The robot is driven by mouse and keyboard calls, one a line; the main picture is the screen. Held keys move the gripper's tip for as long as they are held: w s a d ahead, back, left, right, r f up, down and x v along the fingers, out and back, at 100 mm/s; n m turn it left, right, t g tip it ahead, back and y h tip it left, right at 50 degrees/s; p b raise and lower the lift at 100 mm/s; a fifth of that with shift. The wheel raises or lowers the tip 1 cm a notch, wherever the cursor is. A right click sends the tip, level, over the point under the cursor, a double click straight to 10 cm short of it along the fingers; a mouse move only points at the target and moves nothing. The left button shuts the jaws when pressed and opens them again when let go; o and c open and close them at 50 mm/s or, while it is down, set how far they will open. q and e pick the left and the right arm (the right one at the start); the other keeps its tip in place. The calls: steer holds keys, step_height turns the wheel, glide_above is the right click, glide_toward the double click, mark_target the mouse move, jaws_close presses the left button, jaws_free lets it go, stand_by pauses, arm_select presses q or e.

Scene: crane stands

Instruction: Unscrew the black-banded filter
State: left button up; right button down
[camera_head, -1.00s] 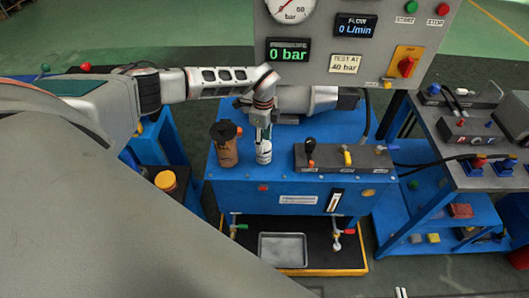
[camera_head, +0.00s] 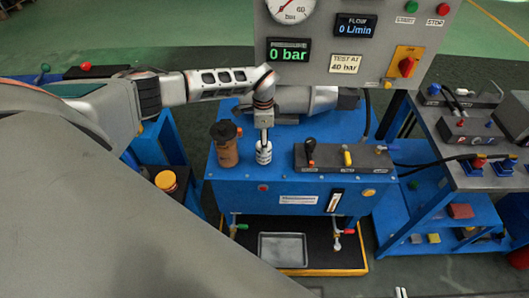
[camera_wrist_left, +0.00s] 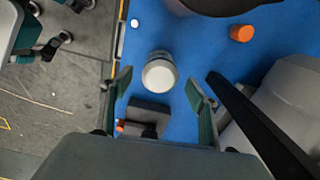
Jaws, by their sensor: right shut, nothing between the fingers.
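The black-banded filter (camera_head: 264,154) is a small white cylinder with a dark band. It stands upright on the blue bench top (camera_head: 228,185). In the left wrist view the filter (camera_wrist_left: 159,76) shows from above as a pale round top. My left gripper (camera_head: 264,139) points down right over the filter, seen edge-on in the head view. In the left wrist view its fingers are spread, with the filter's top in the gap between their tips and no clear contact. Only the pale tips of my right gripper (camera_head: 401,292) show at the bottom edge, shut and empty.
A brown cylinder with a black cap (camera_head: 226,144) stands close left of the filter. A dark valve block (camera_head: 343,158) with levers is close on the right. A grey horizontal cylinder (camera_head: 308,100) lies behind. The gauge panel (camera_head: 350,30) rises at the back.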

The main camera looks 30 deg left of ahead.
arm_select(q)
steer(key=shift+c, duration=0.8)
